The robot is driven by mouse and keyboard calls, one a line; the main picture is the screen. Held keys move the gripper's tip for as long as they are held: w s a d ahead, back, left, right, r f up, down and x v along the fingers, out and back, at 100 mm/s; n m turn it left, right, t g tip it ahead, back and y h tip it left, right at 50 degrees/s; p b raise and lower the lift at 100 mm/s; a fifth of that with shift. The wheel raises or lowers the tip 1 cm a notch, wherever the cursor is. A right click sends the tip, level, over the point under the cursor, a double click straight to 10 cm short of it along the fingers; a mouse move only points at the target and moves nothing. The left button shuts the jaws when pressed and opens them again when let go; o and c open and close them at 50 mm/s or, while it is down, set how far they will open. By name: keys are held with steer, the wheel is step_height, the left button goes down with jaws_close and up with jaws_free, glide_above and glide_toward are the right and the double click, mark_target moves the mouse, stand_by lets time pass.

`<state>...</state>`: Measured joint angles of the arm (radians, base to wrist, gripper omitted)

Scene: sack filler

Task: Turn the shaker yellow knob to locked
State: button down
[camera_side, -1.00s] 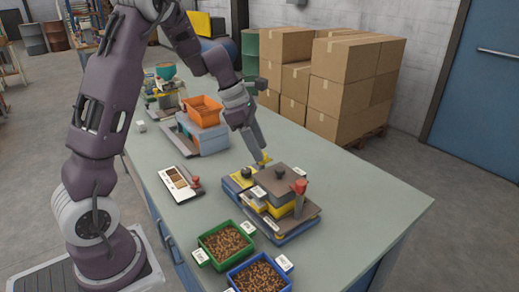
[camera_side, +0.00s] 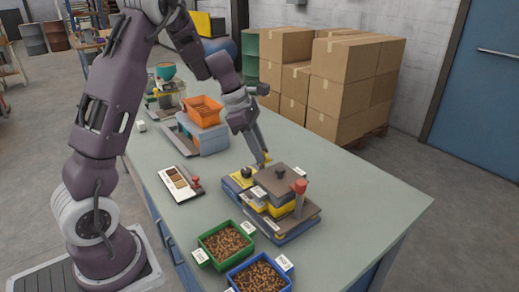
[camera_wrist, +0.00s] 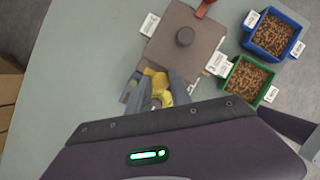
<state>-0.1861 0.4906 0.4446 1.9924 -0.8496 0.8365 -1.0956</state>
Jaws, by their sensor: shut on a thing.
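The shaker (camera_side: 290,180) stands on the bench, with a brown-grey top plate, yellow layers and a blue base. Its top plate (camera_wrist: 185,45) also fills the upper middle of the wrist view. My gripper (camera_side: 264,161) is at the shaker's back edge, pointing down. In the wrist view my gripper (camera_wrist: 158,90) is shut on the yellow knob (camera_wrist: 157,80), which shows between the two grey fingers. The fingers hide part of the knob, and its pointer cannot be read. In the side view the knob is mostly hidden by the fingers.
A red-topped post (camera_side: 299,186) rises at the shaker's right. A green bin (camera_side: 205,252) and a blue bin (camera_side: 238,280) of brown pellets stand in front. A white sample tray (camera_side: 180,184) lies to the left. An orange hopper (camera_side: 204,110) stands behind. The bench's right side is clear.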

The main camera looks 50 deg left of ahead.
steer(key=m+g, duration=0.1)
steer(key=m, duration=0.2)
steer(key=shift+w+a+m+h, duration=0.1)
steer(key=shift+m+h, duration=0.3)
steer(key=m+g, duration=0.2)
steer(key=m, duration=0.2)
steer(key=shift+w+m, duration=0.15)
steer(key=shift+m, duration=0.15)
steer(key=m+g, duration=0.1)
steer(key=m, duration=0.3)
steer(key=shift+w+m+g, duration=0.1)
steer(key=shift+m+g, duration=0.2)
steer(key=shift+g, duration=0.1)
steer(key=shift+m+g+y, duration=0.3)
steer(key=shift+m+g, duration=0.4)
steer(key=shift+m, duration=1.4)
steer(key=c, duration=1.2)
jaws_free()
steer(key=shift+w+r, duration=0.1)
steer(key=v, duration=0.7)
steer(key=shift+d, duration=0.2)
